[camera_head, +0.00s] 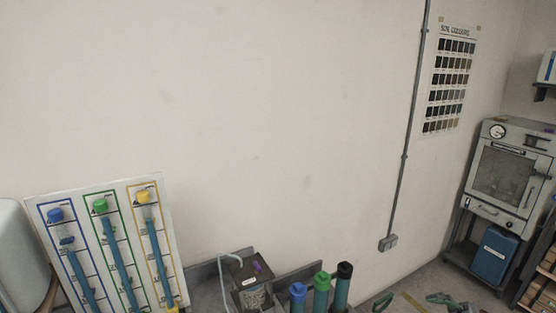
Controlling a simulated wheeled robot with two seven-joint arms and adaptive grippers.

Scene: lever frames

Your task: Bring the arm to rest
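Neither of my grippers shows in the head view, and no part of either arm can be made out. A white board (128,198) leans at the lower left. It carries a blue frame (41,213), a green frame (85,218) and a yellow frame (130,200). The lower ends of the board are cut off by the picture edge.
Three capped tubes, blue (298,293), green (322,281) and black (344,272), stand at the bottom centre. A grey box with a hose (249,278) is left of them. A metal oven (508,178) stands at right above a blue container (494,255). Tools (443,299) lie lower right.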

